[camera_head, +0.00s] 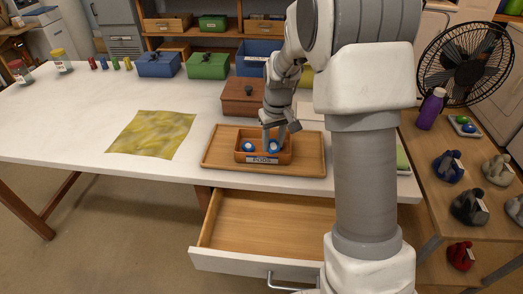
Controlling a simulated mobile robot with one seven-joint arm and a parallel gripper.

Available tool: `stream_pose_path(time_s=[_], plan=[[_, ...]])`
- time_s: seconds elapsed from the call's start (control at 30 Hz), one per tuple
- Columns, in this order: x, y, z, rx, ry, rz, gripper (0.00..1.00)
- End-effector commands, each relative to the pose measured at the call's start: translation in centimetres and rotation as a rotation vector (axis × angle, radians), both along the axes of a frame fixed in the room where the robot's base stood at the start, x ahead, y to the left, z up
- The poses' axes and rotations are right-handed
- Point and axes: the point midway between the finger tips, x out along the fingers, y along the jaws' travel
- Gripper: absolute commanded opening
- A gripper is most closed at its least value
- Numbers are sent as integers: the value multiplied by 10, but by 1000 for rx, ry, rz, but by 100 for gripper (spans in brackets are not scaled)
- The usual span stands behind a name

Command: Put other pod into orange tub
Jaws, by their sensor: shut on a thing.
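The orange tub (262,159), with a label on its front that seems to read PODS, stands on a wooden tray. One blue and white pod (248,146) sits in the left part of the tub. My gripper (273,142) reaches down into the right part of the tub, shut on a second blue and white pod (273,148). This pod is inside the tub's walls; whether it touches the tub floor I cannot tell. My arm hides part of the scene behind it.
The wooden tray (220,151) lies near the table's front edge, above an open, empty drawer (265,220). A brown box (240,97) stands behind. A yellow cloth (152,134) lies left. On the right side table, a small dish (458,121) holds a green and a blue item.

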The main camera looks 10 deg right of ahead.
Motion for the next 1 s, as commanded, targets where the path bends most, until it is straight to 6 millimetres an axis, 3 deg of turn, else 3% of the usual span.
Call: stream_pose_path(time_s=[0.2, 0.5, 0.8, 1.0], plan=[[54, -12, 9, -1, 7, 142, 0], [112, -32, 19, 2, 12, 346, 0], [154, -54, 27, 13, 6, 551, 0], [168, -66, 31, 19, -2, 656, 0]])
